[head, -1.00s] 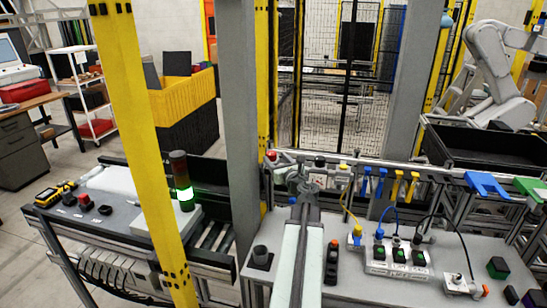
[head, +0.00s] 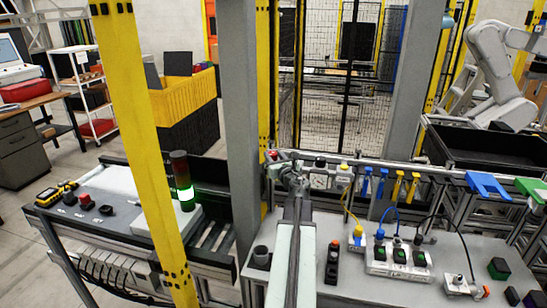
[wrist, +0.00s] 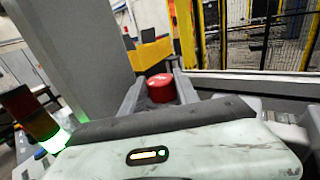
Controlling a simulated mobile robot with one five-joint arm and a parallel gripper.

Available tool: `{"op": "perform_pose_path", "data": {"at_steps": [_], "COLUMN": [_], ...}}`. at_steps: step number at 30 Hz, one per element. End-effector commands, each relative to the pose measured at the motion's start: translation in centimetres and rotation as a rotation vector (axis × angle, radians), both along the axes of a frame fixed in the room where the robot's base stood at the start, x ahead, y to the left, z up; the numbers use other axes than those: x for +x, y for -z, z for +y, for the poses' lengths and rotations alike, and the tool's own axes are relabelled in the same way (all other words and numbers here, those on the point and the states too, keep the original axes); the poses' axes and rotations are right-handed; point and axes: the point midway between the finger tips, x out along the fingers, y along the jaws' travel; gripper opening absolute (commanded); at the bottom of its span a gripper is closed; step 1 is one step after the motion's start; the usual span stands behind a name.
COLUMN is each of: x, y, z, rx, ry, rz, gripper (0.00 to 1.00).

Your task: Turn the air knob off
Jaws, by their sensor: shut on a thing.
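A red round knob (wrist: 161,88) sits between the two fingers of my gripper (wrist: 158,92) in the wrist view, and the fingers are closed on its sides. In the head view, the red knob (head: 271,155) shows small at the left end of a row of fittings behind the grey bench. My gripper (head: 284,166) reaches to it there, at the far end of my arm. The knob's base is hidden, and I cannot read its turned position.
A black knob (head: 320,161) and a yellow one (head: 343,168) stand right of the gripper. Blue and yellow hooks hang farther right. A socket block with cables (head: 398,258) lies on the bench. A yellow post (head: 146,150) and a lit stack light (head: 182,180) stand left.

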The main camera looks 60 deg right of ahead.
Motion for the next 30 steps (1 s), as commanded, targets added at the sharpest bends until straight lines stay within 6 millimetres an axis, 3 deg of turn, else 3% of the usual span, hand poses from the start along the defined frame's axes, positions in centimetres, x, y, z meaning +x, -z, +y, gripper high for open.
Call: {"op": "perform_pose_path", "data": {"at_steps": [18,30], "x": [0.77,0.8], "y": [-0.08,-0.11], "z": [0.42,0.37], "rx": [-0.001,-0.002], "ry": [0.434,0.595], "rz": [-0.001,0.0], "gripper": [0.0,0.0]}}
